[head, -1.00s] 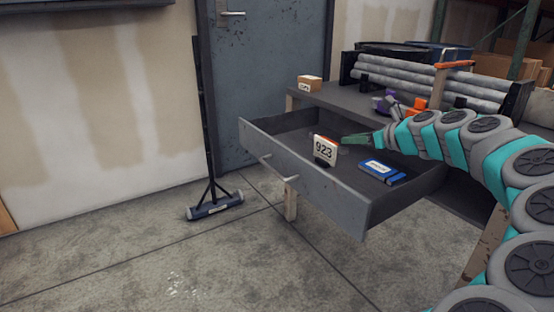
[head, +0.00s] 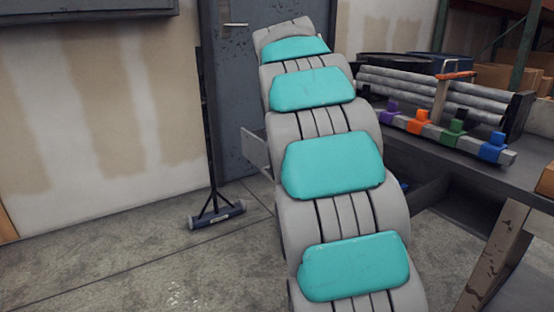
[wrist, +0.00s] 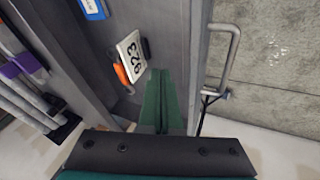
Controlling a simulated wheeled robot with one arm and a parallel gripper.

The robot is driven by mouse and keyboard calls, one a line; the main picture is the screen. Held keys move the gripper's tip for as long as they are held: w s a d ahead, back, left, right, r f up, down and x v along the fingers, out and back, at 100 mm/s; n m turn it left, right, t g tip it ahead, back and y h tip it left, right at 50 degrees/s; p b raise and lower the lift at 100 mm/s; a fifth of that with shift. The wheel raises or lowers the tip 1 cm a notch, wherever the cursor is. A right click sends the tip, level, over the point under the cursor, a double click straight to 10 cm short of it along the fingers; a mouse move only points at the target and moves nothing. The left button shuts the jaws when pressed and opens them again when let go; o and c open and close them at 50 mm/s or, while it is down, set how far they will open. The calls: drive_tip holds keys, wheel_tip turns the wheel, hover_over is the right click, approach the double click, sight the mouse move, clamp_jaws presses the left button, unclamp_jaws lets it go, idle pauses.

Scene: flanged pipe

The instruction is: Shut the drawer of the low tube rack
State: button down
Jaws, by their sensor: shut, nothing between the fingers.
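The grey drawer stands open; in the head view my arm covers most of it and only its left end (head: 255,148) shows clearly. In the wrist view the drawer's front panel (wrist: 198,50) runs up the picture, with its bar handle (wrist: 233,55) on the outer side. My gripper (wrist: 161,73) is shut and empty, its green fingers over the drawer's inner side, close beside the front panel. I cannot tell whether they touch it. In the head view my gripper is hidden behind my arm. The rack's dark top (head: 465,165) shows at the right.
A white 923 tag (wrist: 131,52), an orange item (wrist: 122,75) and a blue box (wrist: 94,8) are in the drawer. Coloured clamps (head: 440,128) and grey tubes (head: 415,88) are on the rack. A floor broom (head: 215,214) stands left; the floor around it is clear.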

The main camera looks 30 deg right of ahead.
drive_tip(key=w+a+n+g+h, duration=0.25)
drive_tip(key=a+n+h, duration=0.45)
drive_tip(key=a+n, duration=1.25)
drive_tip(key=shift+n, duration=0.25)
drive_tip(key=x, duration=0.4)
drive_tip(key=b+x, duration=0.1)
drive_tip(key=x, duration=0.3)
drive_tip(key=w+r+x, duration=0.1)
drive_tip(key=x, duration=0.4)
drive_tip(key=shift+d+r, duration=0.1)
drive_tip(key=shift+d, duration=0.15)
drive_tip(key=shift+w+d+t, duration=0.1)
drive_tip(key=shift+d+t, duration=0.15)
drive_tip(key=shift+d, duration=0.3)
drive_tip(key=shift+d+r, duration=0.1)
